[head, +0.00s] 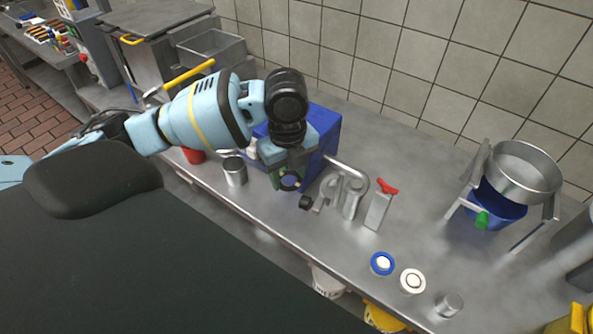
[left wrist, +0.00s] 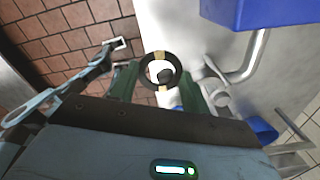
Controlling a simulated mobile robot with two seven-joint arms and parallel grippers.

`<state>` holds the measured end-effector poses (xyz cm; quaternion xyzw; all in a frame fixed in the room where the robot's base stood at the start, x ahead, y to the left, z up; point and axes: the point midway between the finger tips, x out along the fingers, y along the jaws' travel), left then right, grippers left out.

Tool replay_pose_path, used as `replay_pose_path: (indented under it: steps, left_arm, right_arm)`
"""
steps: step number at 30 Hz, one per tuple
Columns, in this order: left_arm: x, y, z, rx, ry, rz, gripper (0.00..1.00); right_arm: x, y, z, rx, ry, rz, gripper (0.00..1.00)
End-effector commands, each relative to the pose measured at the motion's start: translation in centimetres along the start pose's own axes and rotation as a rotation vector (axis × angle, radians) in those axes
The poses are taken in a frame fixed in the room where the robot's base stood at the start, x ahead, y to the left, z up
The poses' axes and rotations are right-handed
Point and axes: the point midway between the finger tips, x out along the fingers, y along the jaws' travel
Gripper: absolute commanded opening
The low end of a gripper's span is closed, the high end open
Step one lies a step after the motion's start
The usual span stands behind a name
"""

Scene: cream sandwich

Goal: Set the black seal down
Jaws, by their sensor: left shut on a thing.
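The black seal is a dark ring; in the left wrist view (left wrist: 144,71) it sits between the green fingers of my left gripper (left wrist: 160,78). My left gripper is shut on it. In the head view my left gripper (head: 287,179) points down in front of the blue machine (head: 325,130), above the steel counter (head: 330,240). The seal shows there only as a small dark ring at the fingertips. In the left wrist view the seal hangs clear, with the counter edge and floor behind it. My right gripper is not in view.
A steel cup (head: 235,173) and a red container (head: 193,156) stand left of my gripper. Steel pipe fittings (head: 352,198) and a red-handled valve (head: 378,210) stand to its right. A blue ring (head: 373,264), a white ring (head: 412,282) and a small cylinder (head: 449,304) lie nearer the front edge.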

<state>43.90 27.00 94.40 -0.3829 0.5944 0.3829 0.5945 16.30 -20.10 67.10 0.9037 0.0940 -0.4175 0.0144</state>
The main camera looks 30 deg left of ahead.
Motion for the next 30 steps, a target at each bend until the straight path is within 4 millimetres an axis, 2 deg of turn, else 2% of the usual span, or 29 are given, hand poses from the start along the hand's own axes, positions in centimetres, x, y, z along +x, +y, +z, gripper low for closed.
replay_pose_path:
  steps: [10,14,20,30]
  left_arm:
    - [0.0,0.0,0.0,-0.009,0.0,0.0,0.22]
    - [-0.2,0.1,-0.3,-0.072,0.0,-0.001,0.22]
    - [-1.0,0.3,-1.3,-0.313,0.001,-0.003,0.22]
    - [-2.2,1.0,-3.3,-0.809,0.005,-0.002,0.22]
  right_arm:
    - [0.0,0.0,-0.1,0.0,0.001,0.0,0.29]
    - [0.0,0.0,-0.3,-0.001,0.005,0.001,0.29]
    - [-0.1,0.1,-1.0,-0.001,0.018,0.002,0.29]
    - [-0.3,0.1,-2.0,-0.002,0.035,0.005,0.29]
